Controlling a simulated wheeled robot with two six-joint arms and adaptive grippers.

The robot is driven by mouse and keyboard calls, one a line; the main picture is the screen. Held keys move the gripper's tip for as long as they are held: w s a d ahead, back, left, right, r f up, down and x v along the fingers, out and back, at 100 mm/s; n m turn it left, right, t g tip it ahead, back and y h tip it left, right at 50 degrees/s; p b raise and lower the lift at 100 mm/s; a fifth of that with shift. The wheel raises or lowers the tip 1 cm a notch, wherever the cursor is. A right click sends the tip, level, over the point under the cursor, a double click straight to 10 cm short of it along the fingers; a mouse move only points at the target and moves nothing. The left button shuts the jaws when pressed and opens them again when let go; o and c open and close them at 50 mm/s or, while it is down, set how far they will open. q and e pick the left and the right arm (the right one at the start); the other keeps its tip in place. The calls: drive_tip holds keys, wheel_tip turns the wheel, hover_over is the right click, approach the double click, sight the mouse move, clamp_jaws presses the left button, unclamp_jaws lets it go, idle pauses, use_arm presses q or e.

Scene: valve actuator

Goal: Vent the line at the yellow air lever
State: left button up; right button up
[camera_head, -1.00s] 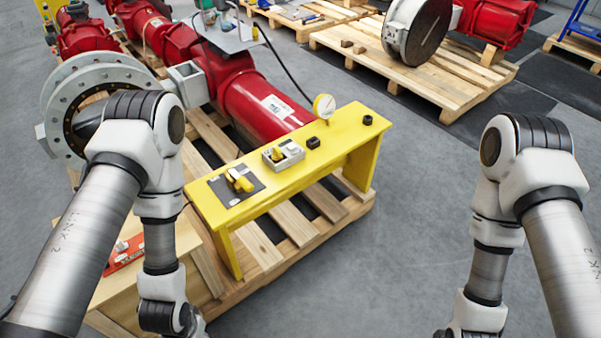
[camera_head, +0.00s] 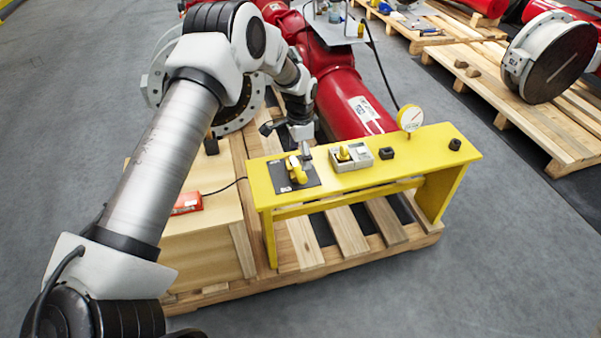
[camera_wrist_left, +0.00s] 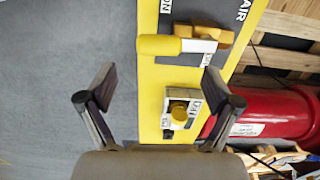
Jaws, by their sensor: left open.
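The yellow air lever (camera_head: 297,170) sits on a dark plate at the left end of the yellow bench (camera_head: 400,165). In the left wrist view its yellow handle (camera_wrist_left: 160,45) points left from a silver stem, beside lettering that includes "AIR". My left gripper (camera_head: 306,150) is just above and behind the lever in the head view. In the left wrist view my left gripper (camera_wrist_left: 158,80) has its two fingers wide apart with nothing between them. The handle lies beyond the fingertips, apart from them. My right gripper is not in view.
A grey box with a yellow knob (camera_head: 344,154), a small black block (camera_head: 386,153) and a round gauge (camera_head: 410,118) stand right of the lever. A red pipe (camera_head: 350,98) lies behind the bench. The floor in front is clear.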

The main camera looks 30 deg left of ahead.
sight(301, 172)
use_arm(q)
wheel_tip(301, 172, down, 6)
drive_tip(key=shift+f, duration=0.2)
drive_tip(key=shift+d, duration=0.1)
drive_tip(key=c, duration=1.7)
drive_tip(key=shift+s+d, duration=0.1)
